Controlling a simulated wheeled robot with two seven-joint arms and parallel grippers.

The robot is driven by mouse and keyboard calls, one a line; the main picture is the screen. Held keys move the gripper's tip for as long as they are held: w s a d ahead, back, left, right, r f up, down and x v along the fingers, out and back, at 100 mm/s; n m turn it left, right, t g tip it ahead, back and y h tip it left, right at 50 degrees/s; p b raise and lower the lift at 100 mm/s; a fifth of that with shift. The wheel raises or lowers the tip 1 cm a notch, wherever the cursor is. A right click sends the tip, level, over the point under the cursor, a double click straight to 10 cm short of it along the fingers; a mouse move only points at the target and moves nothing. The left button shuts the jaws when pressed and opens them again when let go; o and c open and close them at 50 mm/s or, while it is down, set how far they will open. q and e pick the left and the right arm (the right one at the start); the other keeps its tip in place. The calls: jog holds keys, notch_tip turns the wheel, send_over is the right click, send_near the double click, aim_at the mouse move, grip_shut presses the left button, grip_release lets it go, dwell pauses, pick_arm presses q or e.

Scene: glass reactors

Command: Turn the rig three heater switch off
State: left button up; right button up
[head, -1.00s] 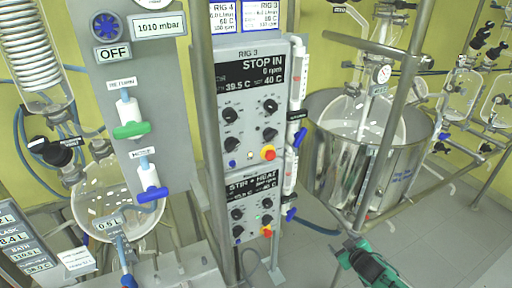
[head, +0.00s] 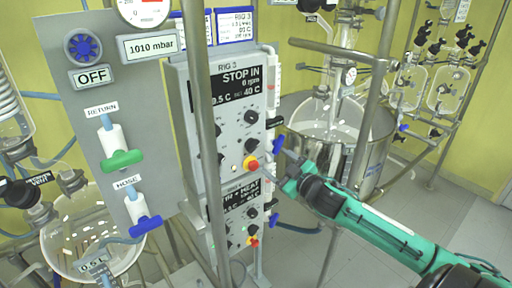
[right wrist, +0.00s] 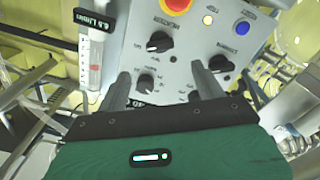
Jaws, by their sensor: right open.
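The RIG 3 control box (head: 217,75) is grey, with a STOP IN / 0 rpm display and 40 C set. Its front carries several black knobs and a red-and-yellow stop button (head: 251,164). In the right wrist view the panel appears upside down. The knob labelled HEATER (right wrist: 159,41) sits beside the stop button (right wrist: 178,5), with a pale lit lamp (right wrist: 208,20) nearby. My right gripper (head: 283,178) is at the box's right side; the wrist view shows its two fingers apart (right wrist: 160,72), facing the panel, with nothing between them. My left gripper is not in view.
A STIR + HEAT box (head: 243,222) is below. A flow tube (right wrist: 96,50) runs beside the panel, with a blue valve handle (head: 279,142) near my gripper. A metal post (head: 203,130) crosses in front of the boxes. A steel bath (head: 345,135) stands right.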

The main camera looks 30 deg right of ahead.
aim_at(256, 148)
jog(key=w+p, duration=0.1)
jog(key=w, duration=0.2)
jog(key=w+p, duration=0.1)
jog(key=w, duration=0.2)
jog(key=w+p, duration=0.1)
jog(key=w, duration=0.2)
jog(key=shift+w+a+r+p, duration=0.1)
jog(key=shift+w+a+p, duration=0.05)
jog(key=shift+a+p, duration=0.2)
jog(key=shift+w, duration=0.65)
jog(key=c, duration=1)
